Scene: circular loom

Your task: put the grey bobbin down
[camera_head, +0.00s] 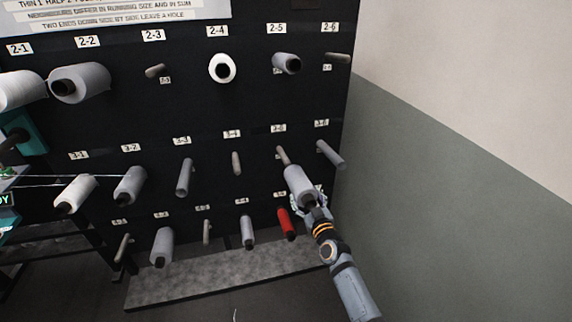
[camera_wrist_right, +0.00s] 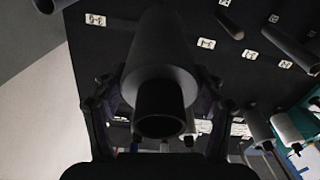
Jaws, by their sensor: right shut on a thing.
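The grey bobbin (camera_head: 299,181) is in my right gripper (camera_head: 311,199), in front of the rack at the second row. Behind its far end a bare peg (camera_head: 283,155) sticks out under the label 3-5. I cannot tell whether the bobbin's far end is around the peg or just in front of it. In the right wrist view the grey bobbin (camera_wrist_right: 160,68) points away from me, its dark core end (camera_wrist_right: 160,108) nearest. The fingers of the right gripper (camera_wrist_right: 160,85) are on both sides of it. My left gripper is not in view.
A red bobbin (camera_head: 287,224) hangs just below my right gripper. A slim grey tube (camera_head: 330,154) sits on the peg to the right. A bare peg (camera_head: 236,163) is to the left. The black rack (camera_head: 215,115) ends near the grey-and-white wall (camera_head: 450,150).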

